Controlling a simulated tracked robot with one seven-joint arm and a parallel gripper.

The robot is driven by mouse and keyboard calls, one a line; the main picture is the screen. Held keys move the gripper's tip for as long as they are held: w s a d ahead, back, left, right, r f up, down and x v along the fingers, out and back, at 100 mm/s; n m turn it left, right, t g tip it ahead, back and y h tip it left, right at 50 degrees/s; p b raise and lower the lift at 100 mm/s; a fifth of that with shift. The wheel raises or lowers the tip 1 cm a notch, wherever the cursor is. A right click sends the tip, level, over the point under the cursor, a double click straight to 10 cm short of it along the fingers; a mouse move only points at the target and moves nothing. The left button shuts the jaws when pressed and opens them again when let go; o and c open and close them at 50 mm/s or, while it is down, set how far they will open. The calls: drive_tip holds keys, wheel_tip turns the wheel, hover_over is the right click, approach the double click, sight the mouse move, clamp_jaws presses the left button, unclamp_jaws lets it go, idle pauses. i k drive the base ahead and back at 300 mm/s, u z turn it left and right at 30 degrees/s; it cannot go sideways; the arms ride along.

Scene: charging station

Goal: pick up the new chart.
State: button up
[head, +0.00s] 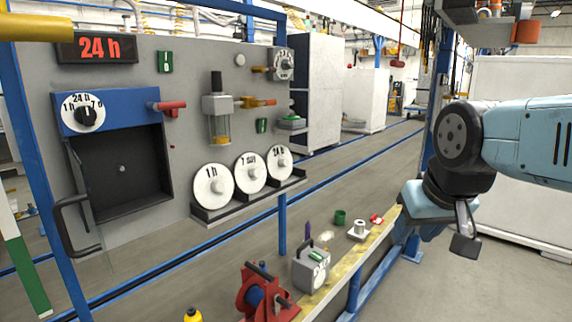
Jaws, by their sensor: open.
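Three white round charts stand side by side in a grey rack (247,202) on the panel. The left chart (209,191) reads "1 h", the middle chart (248,173) seems to read "7 day", and the right chart (278,165) seems to read "24 h". Each has a knob at its centre. A red-lit display (96,47) at the upper left reads "24 h". My gripper (453,236) is at the right, open and empty, well apart from the charts. One finger shows clearly; the other is partly hidden.
A blue-framed recorder box (113,190) with a dial and an open dark front is at left. A blue post (282,225) stands under the rack.

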sight(280, 163)
drive_tip(key=z, duration=0.05)
drive_tip(key=i, duration=0.9)
drive_tip(key=u, duration=0.1)
